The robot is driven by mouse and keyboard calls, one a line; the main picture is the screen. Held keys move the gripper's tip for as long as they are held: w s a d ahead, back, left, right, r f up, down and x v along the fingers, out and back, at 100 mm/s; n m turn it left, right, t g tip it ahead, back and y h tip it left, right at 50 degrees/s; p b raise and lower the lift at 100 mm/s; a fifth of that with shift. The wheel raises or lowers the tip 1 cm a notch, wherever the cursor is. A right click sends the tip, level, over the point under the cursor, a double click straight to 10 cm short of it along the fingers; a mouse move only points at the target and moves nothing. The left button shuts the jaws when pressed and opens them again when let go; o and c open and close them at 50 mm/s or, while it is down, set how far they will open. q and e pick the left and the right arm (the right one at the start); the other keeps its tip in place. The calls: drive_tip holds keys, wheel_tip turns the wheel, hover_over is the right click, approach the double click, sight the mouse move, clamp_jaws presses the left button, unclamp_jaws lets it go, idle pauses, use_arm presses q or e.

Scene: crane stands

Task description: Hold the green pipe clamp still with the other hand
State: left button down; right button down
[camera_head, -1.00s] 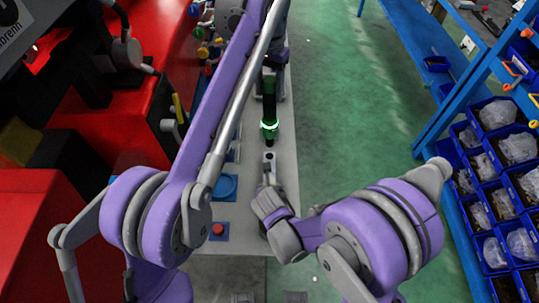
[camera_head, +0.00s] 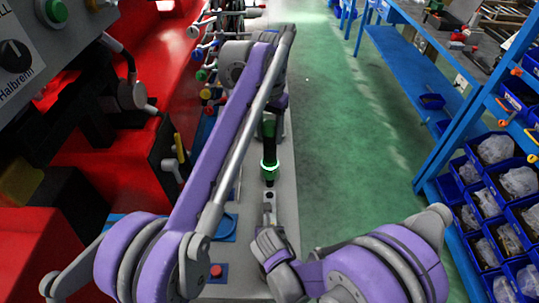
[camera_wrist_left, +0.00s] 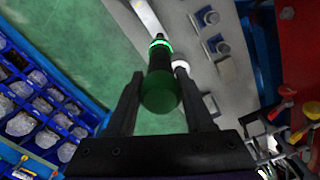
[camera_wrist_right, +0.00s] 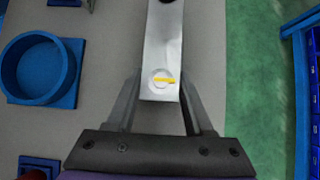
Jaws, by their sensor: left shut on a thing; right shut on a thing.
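The green pipe clamp appears to be a dark green and black cylinder with a glowing green ring (camera_head: 269,165), upright above the grey bench top. In the left wrist view the cylinder (camera_wrist_left: 160,92) lies between the fingers of my left gripper (camera_wrist_left: 163,78), which is shut on it. My right gripper (camera_wrist_right: 161,82) is shut on the end of a flat silver bar (camera_wrist_right: 163,50) with a yellow mark. In the head view the right hand (camera_head: 270,245) is low and nearer than the cylinder. The contact between the left fingers and cylinder is partly hidden in the head view.
A blue round holder (camera_wrist_right: 35,68) sits on the grey bench left of the bar. Red machinery (camera_head: 100,130) stands to the left. Blue shelving with bins (camera_head: 495,195) stands to the right. The green floor (camera_head: 345,150) between bench and shelves is clear.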

sight(269, 149)
use_arm(q)
drive_tip(key=shift+s+f, duration=0.1)
drive_tip(key=shift+f, duration=1.9)
drive_tip(key=shift+f, duration=1.15)
idle(2.6)
drive_tip(key=shift+r, duration=2.6)
use_arm(e)
drive_tip(key=shift+c, duration=1)
unclamp_jaws()
drive_tip(key=shift+r, duration=0.1)
